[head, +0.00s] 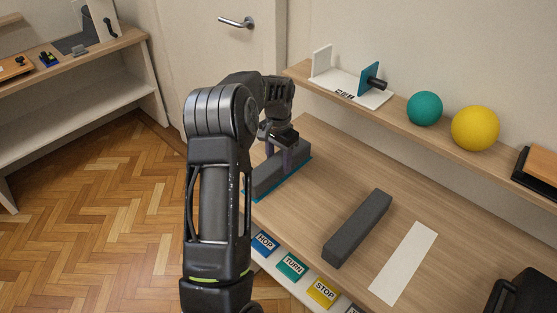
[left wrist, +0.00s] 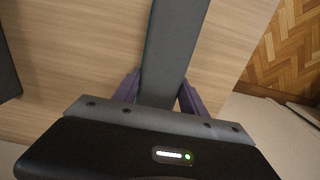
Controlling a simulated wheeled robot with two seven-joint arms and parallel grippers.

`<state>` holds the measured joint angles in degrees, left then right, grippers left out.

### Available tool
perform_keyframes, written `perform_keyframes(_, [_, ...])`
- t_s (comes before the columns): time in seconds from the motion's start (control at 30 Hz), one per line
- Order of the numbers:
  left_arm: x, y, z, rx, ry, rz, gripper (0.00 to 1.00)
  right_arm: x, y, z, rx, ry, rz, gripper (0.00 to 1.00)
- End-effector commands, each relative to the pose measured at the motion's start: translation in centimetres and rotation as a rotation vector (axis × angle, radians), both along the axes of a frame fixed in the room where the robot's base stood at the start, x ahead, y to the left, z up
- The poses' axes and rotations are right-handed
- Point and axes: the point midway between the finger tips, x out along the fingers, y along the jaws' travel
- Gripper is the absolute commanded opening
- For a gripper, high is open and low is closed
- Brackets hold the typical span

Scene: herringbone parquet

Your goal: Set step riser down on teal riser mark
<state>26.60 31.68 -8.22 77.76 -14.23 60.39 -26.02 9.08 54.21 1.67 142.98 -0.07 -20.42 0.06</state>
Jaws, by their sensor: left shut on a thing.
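The step riser (head: 275,178) is a dark grey bar at the left end of the table. My left gripper (head: 287,155) is shut on it, with purple fingers on either side. In the left wrist view the riser (left wrist: 171,50) runs between the two fingertips (left wrist: 160,92). The teal riser mark (head: 303,168) shows as a thin rim around the riser's base, which covers most of it. The riser looks flat and lined up with the mark; I cannot tell whether it touches.
A second dark grey bar (head: 358,228) and a white strip (head: 404,262) lie on the table (head: 330,165) to the right. The shelf behind holds a teal ball (head: 424,109), a yellow ball (head: 475,128) and a white stand (head: 350,88). Labelled cards (head: 292,266) line the front.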

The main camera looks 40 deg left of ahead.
Motion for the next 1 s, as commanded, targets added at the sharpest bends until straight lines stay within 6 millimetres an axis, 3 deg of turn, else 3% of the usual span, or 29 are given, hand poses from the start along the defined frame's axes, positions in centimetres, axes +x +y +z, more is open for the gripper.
perform_keyframes(0.17, [0.02,0.01,-0.39,0.000,-0.001,0.000,0.00,0.00,0.00,-0.27,0.000,0.000,0.000,0.36])
perform_keyframes(0.2, [0.03,0.02,-0.31,0.000,-0.001,0.000,0.52,0.00,0.00,-0.20,0.000,0.000,0.000,0.36])
perform_keyframes(0.5, [0.01,0.00,-0.33,0.000,0.000,0.000,0.75,0.00,0.00,-0.20,0.000,0.000,0.000,0.36])
perform_keyframes(0.67, [0.00,0.00,-0.34,0.000,0.000,0.000,0.75,0.00,0.00,-0.20,0.000,0.000,0.000,0.36])
perform_keyframes(0.83, [-0.03,-0.01,-0.40,0.000,0.001,0.000,0.89,0.00,0.00,-0.22,0.000,0.000,0.000,0.36])
perform_keyframes(1.0, [-0.02,0.00,-0.38,0.000,0.000,0.000,0.90,0.00,0.00,-0.20,0.000,0.000,0.000,0.36])
